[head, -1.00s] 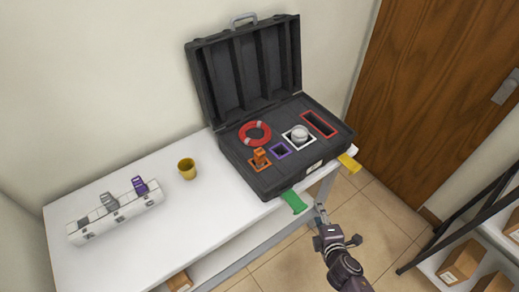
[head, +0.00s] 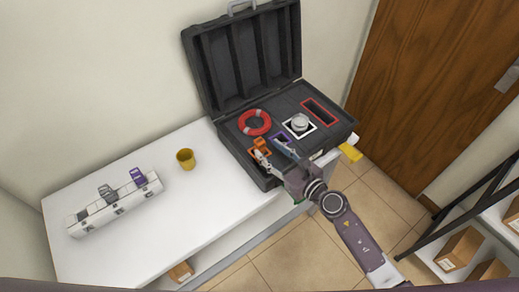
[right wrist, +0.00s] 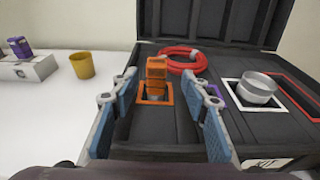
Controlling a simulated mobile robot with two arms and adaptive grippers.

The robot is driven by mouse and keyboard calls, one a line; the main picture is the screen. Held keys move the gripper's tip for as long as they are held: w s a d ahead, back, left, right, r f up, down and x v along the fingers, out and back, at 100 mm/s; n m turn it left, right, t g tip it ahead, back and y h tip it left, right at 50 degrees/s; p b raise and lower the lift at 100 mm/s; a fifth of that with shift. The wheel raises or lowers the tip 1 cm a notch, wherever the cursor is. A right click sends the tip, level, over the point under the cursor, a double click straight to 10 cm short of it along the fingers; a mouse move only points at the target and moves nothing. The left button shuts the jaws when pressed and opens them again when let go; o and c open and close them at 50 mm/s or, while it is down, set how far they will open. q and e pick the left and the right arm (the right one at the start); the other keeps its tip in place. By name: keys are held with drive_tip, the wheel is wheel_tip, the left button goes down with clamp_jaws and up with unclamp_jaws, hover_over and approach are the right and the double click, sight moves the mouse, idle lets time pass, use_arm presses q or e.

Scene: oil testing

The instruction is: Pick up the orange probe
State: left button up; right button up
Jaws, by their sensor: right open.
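The orange probe (head: 260,144) stands upright in an orange-framed slot at the front left of the open black case (head: 240,166). In the right wrist view the probe (right wrist: 156,76) is a blocky orange piece between and beyond my two fingers. My right gripper (head: 272,151) is open at the front edge of the case, with its fingertips close to the probe. In the right wrist view the fingers (right wrist: 162,92) spread on either side of the probe, with a gap on both sides. My left gripper is not in view.
In the case are a red coiled ring (head: 254,123), a purple-framed slot (head: 284,137), a round silver cup (head: 299,122) and a red-framed slot (head: 320,111). A yellow cup (head: 186,159) and a white rack (head: 115,205) holding grey and purple pieces stand left on the white table (head: 185,225).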

sight(262, 146)
drive_tip(key=x, duration=0.5)
drive_tip(key=shift+w+a, duration=0.1)
drive_tip(key=shift+a, duration=0.25)
drive_tip(key=shift+r, duration=0.1)
clamp_jaws()
